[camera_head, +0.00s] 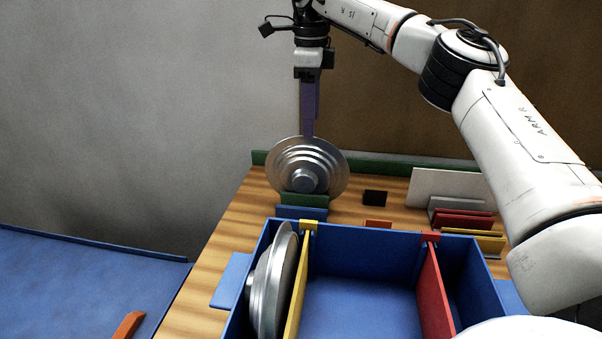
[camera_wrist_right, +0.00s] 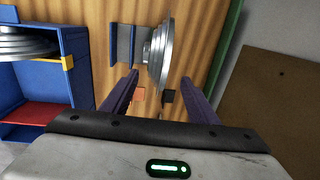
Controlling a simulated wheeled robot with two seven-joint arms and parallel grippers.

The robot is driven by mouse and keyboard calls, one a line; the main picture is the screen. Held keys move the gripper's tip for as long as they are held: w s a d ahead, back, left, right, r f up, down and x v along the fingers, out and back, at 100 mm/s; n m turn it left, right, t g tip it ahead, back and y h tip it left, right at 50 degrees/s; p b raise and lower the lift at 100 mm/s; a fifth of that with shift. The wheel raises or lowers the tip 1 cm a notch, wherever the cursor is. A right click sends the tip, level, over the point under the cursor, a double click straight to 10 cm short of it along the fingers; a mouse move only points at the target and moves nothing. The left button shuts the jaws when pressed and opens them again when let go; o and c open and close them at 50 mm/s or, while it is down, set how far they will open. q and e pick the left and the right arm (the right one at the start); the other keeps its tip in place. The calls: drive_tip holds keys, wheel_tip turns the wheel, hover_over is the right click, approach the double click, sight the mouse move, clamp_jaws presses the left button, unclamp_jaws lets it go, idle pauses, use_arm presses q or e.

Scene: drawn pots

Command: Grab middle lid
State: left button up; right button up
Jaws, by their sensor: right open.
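A silver lid (camera_head: 318,160) with stepped rings and a round knob stands upright in a low rack (camera_head: 302,212) at the back of the wooden table. In the wrist view the same lid (camera_wrist_right: 164,45) appears edge-on, ahead of and between my fingers. My right gripper (camera_head: 308,134) points down at the lid's top rim; it is open and empty, its two purple fingers apart. Whether a finger touches the rim cannot be told. A second silver lid (camera_head: 268,284) stands on edge in the left compartment of the blue box (camera_head: 452,243). My left gripper is not in view.
The blue box has a yellow divider (camera_head: 298,290) and a red divider (camera_head: 434,290); its middle compartment looks empty. Slotted racks (camera_head: 462,222) and a white panel (camera_head: 448,186) stand at the back right. A green strip (camera_head: 395,168) edges the table's back.

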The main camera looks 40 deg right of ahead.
sight(306, 146)
drive_tip(key=shift+f, duration=0.85)
drive_tip(key=f, duration=0.2)
drive_tip(key=w+f, duration=0.1)
drive_tip(key=f, duration=0.1)
drive_tip(key=shift+a+f+p, duration=0.1)
drive_tip(key=shift+a+p, duration=0.15)
drive_tip(key=shift+p, duration=0.05)
drive_tip(key=shift+f, duration=0.55)
clamp_jaws()
